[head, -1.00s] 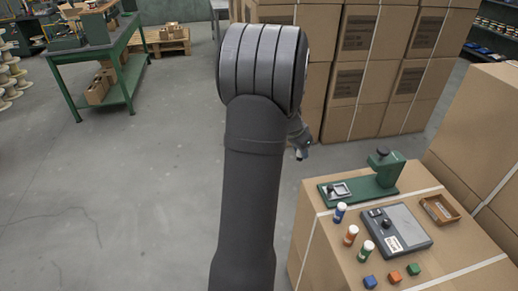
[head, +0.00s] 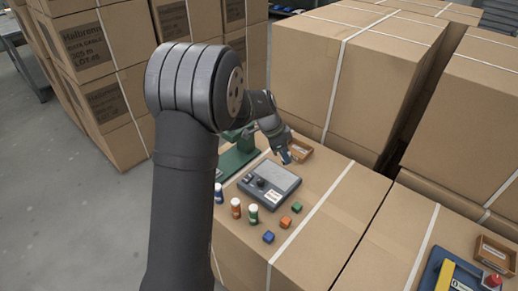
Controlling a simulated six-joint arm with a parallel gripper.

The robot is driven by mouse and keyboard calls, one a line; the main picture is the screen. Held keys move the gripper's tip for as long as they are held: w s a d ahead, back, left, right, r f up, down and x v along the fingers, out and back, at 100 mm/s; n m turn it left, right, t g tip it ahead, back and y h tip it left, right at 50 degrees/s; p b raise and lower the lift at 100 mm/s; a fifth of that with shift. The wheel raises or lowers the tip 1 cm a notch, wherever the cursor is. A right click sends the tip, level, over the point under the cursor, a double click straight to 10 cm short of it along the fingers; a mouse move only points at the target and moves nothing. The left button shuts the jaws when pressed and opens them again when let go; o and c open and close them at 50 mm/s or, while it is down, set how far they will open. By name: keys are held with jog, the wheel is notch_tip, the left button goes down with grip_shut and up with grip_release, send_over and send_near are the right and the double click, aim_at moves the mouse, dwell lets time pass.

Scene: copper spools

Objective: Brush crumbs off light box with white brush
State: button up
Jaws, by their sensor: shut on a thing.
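My gripper (head: 285,156) hangs at the end of my arm, near the small brown tray at the back of the carton top. It is shut on a small blue-and-white thing, too small to identify from here. A flat grey box (head: 281,180) with a dark knob and a white label lies on the carton just in front of the gripper. I cannot tell whether it is the light box. No white brush can be made out for certain, and no crumbs are visible at this size.
The brown tray (head: 301,150) and a green stand (head: 236,160), partly behind my arm, are nearby. Capped bottles (head: 253,214) and small coloured cubes (head: 285,222) stand in front. A blue-yellow device (head: 452,277) is at far right. The carton's front right (head: 345,215) is clear.

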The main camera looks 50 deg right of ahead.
aim_at(284, 164)
jog(key=shift+s+d+f, duration=0.15)
jog(key=shift+s+f, duration=0.05)
jog(key=shift+s, duration=0.2)
jog(key=shift+f, duration=3.15)
jog(key=shift+w+f, duration=0.45)
jog(key=shift+f, duration=0.3)
jog(key=shift+w, duration=3.4)
jog(key=shift+c, duration=0.4)
jog(key=shift+s, duration=3.85)
jog(key=shift+r, duration=4.1)
